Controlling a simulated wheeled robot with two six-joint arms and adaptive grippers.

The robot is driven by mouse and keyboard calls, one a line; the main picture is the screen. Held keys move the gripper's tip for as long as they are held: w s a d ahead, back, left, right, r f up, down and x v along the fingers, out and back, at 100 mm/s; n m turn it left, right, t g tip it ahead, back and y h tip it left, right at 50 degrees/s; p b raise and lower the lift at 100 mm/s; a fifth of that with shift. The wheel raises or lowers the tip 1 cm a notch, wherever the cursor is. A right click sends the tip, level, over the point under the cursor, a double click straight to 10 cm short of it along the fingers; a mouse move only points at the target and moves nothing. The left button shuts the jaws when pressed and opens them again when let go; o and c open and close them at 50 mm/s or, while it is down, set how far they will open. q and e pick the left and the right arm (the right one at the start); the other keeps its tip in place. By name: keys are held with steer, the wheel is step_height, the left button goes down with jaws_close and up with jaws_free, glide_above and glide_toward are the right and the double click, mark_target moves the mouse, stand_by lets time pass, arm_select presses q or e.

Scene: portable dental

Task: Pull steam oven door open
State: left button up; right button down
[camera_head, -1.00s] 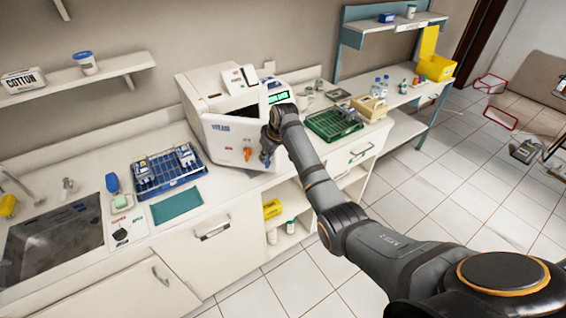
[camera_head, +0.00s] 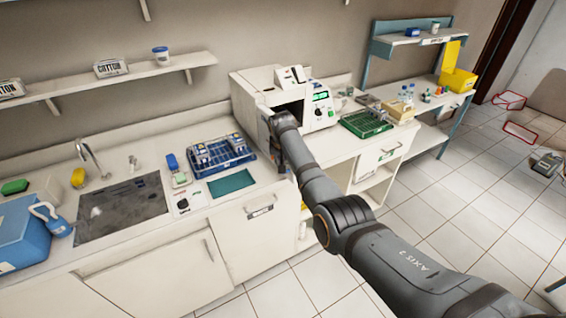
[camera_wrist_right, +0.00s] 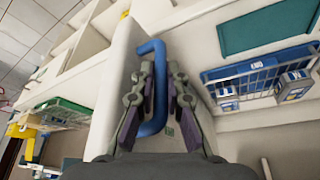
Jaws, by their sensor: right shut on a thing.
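The white steam oven (camera_head: 250,92) stands on the counter against the wall. Its door is swung out to the left, and the dark chamber (camera_head: 290,109) shows behind my right arm. My right gripper (camera_wrist_right: 160,72) is shut on the blue door handle (camera_wrist_right: 152,115), with a finger on each side of its bar. The white door panel (camera_wrist_right: 118,80) shows beside the fingers in the wrist view. In the head view, my right gripper (camera_head: 279,158) is in front of the oven, and my wrist hides most of the door and handle. My left gripper is not in view.
A blue rack (camera_head: 222,158) and a teal mat (camera_head: 232,182) lie on the counter just left of the door. A green tray (camera_head: 368,123) is right of the oven. The sink (camera_head: 122,208) is farther left.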

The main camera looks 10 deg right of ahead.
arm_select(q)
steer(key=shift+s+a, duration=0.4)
arm_select(e)
steer(key=shift+a+r, duration=0.2)
steer(key=shift+a, duration=0.25)
steer(key=shift+w, duration=0.1)
steer(key=c, duration=1.7)
jaws_free()
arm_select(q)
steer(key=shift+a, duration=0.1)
arm_select(e)
steer(key=shift+o, duration=0.2)
steer(key=shift+f, duration=0.1)
steer(key=v, duration=1.2)
